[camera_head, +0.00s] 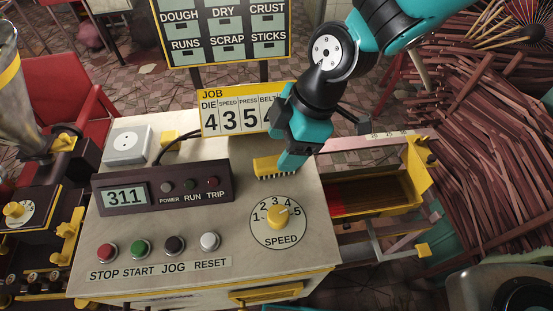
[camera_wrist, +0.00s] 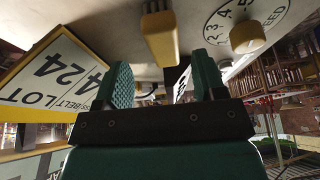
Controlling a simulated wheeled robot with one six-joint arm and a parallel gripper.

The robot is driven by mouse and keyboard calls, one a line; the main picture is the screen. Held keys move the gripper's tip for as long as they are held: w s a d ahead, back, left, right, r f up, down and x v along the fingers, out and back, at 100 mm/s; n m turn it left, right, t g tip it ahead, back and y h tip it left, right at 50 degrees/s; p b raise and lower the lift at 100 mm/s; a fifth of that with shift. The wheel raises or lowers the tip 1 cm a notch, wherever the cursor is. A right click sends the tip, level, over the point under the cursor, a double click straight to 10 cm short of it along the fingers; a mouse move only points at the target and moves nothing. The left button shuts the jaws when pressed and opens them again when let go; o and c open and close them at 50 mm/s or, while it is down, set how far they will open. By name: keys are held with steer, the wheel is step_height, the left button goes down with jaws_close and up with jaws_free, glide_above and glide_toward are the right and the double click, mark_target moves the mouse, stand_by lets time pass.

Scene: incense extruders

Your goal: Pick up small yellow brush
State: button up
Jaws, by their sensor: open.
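The small yellow brush (camera_head: 266,166) lies on the pale top of the control console, behind the speed dial, with dark bristles along its near edge. My gripper (camera_head: 289,158) is at its right end in the head view and covers part of it. I cannot tell there whether they touch. In the wrist view, the yellow block of the brush (camera_wrist: 161,42) is ahead of my gripper (camera_wrist: 164,76), in line with the gap between the two teal fingers. The fingers are apart and nothing is held between them.
A yellow-edged job sign (camera_head: 238,112) stands close behind the brush, left of my arm. The speed dial (camera_head: 279,215) is in front, and a readout box (camera_head: 163,188) is at left. A yellow-ended tray (camera_head: 375,192) extends right. Bundled sticks (camera_head: 490,150) fill the far right.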

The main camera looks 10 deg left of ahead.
mark_target(276, 160)
steer(key=shift+s+p+x, duration=0.1)
steer(key=shift+p+x, duration=0.3)
steer(key=shift+x, duration=0.7)
steer(key=shift+s+p+x, duration=0.15)
steer(key=shift+p+x, duration=0.25)
steer(key=shift+x, duration=0.75)
steer(key=shift+d, duration=0.1)
steer(key=c, duration=1)
steer(key=shift+r, duration=0.15)
step_height(276, 160, up, 20)
steer(key=b, duration=0.3)
steer(key=shift+b, duration=0.4)
